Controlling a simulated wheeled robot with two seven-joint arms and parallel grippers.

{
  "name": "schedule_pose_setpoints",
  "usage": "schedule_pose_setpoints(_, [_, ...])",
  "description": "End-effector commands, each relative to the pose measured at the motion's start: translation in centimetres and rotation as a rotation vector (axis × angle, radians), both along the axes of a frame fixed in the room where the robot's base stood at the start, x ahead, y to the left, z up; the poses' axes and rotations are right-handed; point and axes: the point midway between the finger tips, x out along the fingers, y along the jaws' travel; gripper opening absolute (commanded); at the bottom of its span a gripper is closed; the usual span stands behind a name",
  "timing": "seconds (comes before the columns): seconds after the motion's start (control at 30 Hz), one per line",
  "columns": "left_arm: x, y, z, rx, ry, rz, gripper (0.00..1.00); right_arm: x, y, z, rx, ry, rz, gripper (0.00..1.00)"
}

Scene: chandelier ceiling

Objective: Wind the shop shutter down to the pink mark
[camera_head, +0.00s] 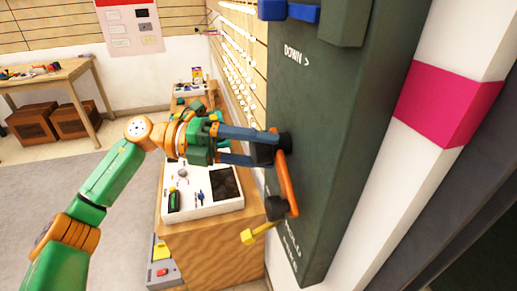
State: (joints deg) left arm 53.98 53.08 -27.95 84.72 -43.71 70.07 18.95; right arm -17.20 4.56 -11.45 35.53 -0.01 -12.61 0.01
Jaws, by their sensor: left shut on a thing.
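A crank with an orange arm (287,185) and dark ends is mounted on the side of a dark green box (335,130). White lettering on the box reads "DOWN >". My left gripper (268,150) is shut on the dark grip at the crank's upper end, its blue fingers on either side. A yellow piece (248,236) sticks out near the crank's lower end. The pink mark (450,103) is a band around a white post (402,180) right of the box. The shutter's lower edge cannot be made out. My right gripper is not in view.
A wooden counter (215,245) behind my left arm bears a white tray (225,206) with small items. A wooden table (45,78) with brown crates (35,126) beneath stands at the far left. Grey floor (40,190) lies open at the left.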

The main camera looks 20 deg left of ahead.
Motion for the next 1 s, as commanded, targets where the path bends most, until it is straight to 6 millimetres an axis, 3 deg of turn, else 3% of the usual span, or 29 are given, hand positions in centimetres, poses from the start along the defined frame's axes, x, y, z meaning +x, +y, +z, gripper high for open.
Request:
schedule_pose_setpoints(0.07, [0.0,0.0,0.0,0.001,-0.001,0.001,0.00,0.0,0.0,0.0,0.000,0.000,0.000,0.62])
schedule_pose_setpoints(0.1, [0.0,0.0,0.0,0.001,-0.001,0.001,0.80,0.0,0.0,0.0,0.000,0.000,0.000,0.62])
schedule_pose_setpoints(0.17, [0.0,0.0,0.0,0.000,0.000,0.000,0.96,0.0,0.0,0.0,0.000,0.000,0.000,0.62])
schedule_pose_setpoints(0.47, [0.0,0.1,0.0,0.000,0.001,0.001,0.99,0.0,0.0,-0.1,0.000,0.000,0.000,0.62])
schedule_pose_setpoints(0.8, [-1.2,6.1,0.4,0.000,0.000,0.004,0.99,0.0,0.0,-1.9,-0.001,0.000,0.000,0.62])
schedule_pose_setpoints(1.0, [-1.5,6.9,0.6,0.000,0.001,0.000,0.99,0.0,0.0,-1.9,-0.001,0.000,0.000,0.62])
